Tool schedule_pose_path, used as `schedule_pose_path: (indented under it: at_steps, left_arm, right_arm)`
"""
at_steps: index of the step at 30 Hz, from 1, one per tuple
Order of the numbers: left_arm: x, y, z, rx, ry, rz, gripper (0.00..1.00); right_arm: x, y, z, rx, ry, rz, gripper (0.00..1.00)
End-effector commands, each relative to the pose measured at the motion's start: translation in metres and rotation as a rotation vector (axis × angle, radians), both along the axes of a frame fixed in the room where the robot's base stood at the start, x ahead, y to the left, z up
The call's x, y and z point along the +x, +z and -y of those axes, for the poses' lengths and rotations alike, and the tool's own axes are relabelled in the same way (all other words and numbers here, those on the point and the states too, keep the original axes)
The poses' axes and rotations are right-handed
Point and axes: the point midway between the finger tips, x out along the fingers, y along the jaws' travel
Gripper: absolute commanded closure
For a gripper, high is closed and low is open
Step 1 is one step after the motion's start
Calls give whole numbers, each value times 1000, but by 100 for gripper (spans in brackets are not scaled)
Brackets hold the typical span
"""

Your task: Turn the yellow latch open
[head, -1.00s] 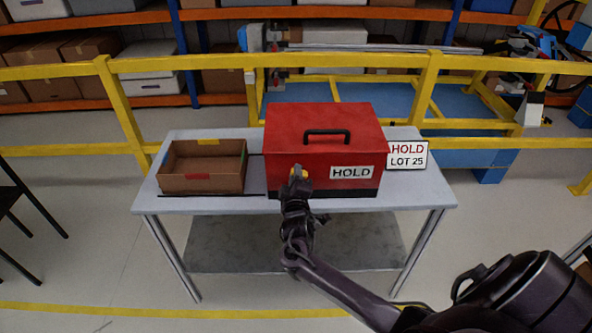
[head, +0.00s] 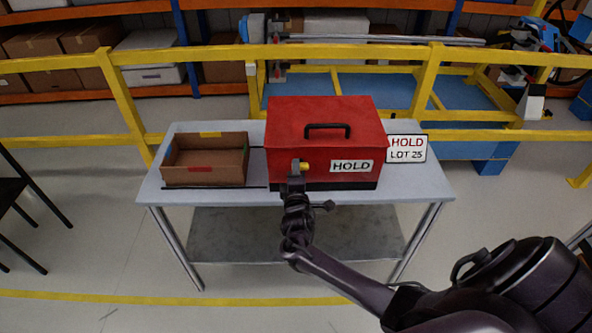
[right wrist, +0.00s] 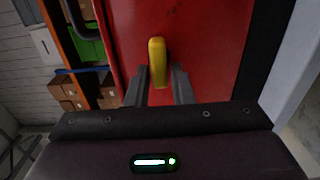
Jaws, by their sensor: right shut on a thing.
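The red box (head: 325,128) stands closed on the table, with a black handle on its lid. The yellow latch (head: 305,166) is on its front face, left of the HOLD label, and its visible end points right. It also shows in the right wrist view as a yellow tab (right wrist: 157,62) against the red face. My right gripper (head: 297,168) is at the latch, its fingers (right wrist: 160,88) on either side of it and shut on it. The fingers hide part of the latch. My left gripper is not in view.
The grey table (head: 215,197) carries an open cardboard box (head: 205,175) left of the red box and a HOLD LOT 25 sign (head: 406,148) at right. A yellow rail (head: 350,53) runs behind it. Free tabletop lies at the right.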

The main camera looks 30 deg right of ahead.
Motion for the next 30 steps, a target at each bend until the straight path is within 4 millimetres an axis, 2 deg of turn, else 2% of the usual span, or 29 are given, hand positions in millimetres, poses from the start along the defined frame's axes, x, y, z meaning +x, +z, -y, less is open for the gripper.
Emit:
schedule_pose_path:
  at_steps: [6,7,10,20,30]
  left_arm:
    - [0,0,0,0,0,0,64]
    - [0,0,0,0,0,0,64]
    - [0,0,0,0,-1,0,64]
    - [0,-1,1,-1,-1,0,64]
    - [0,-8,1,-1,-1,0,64]
  right_arm:
    - [-1,-2,0,0,1,-4,100]
    - [-1,-2,0,0,1,-4,76]
    - [-1,-2,0,1,1,-3,64]
    - [-3,-1,-2,1,1,0,64]
    - [-48,-3,-29,3,2,-3,64]
